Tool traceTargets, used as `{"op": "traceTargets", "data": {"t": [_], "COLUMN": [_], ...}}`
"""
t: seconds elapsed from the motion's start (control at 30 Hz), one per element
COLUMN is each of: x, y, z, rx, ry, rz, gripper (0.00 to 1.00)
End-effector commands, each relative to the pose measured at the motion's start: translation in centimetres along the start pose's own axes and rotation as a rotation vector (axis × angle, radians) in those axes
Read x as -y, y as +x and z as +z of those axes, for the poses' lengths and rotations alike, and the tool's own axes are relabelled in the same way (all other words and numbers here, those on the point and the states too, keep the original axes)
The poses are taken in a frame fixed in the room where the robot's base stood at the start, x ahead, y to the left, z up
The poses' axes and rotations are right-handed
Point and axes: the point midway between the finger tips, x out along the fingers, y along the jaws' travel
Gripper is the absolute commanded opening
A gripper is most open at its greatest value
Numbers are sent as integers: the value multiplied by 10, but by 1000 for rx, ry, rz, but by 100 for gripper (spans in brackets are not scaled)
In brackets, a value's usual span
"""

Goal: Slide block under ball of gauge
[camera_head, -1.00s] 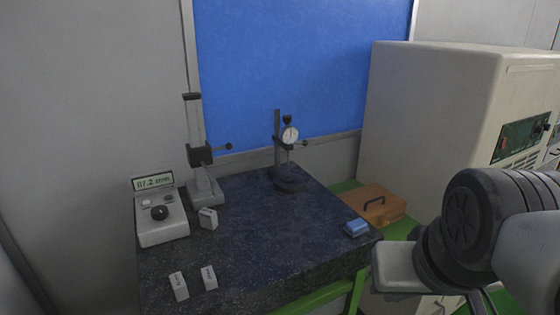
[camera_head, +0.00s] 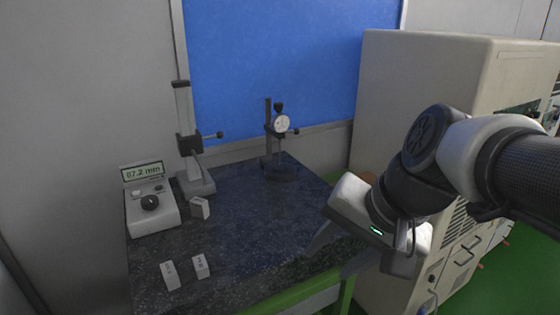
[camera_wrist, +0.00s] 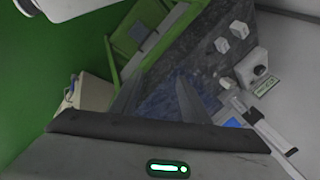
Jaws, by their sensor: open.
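Two pale blocks, the left one (camera_head: 170,275) and the right one (camera_head: 201,266), stand side by side at the front left of the dark granite table (camera_head: 245,225). A third pale block (camera_head: 199,207) stands beside the foot of the tall gauge stand (camera_head: 190,150). A dial gauge (camera_head: 281,124) is held on a stand with a round base at the back of the table. Its ball is too small to make out. My gripper (camera_head: 328,238) is open and apart from the blocks, over the table's right edge. In the wrist view, the two front blocks (camera_wrist: 230,37) are ahead of my gripper.
A grey readout box (camera_head: 152,205) showing a figure in mm stands at the table's left. A large beige cabinet (camera_head: 440,80) stands at the right behind my arm. Blue and grey panels rise behind the table. The table's middle is clear.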

Motion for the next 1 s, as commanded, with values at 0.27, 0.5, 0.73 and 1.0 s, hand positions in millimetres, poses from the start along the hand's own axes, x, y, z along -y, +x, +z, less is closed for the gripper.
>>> {"op": "traceTargets", "data": {"t": [0.27,0.5,0.73,1.0], "x": [96,162,189,194], "y": [79,142,178,182], "z": [-34,-83,-116,-122], "rx": [329,591,729,754], "ry": [696,1232,1504,1553], "rz": [-244,-358,-406,-417], "gripper": [42,42,42,42]}}
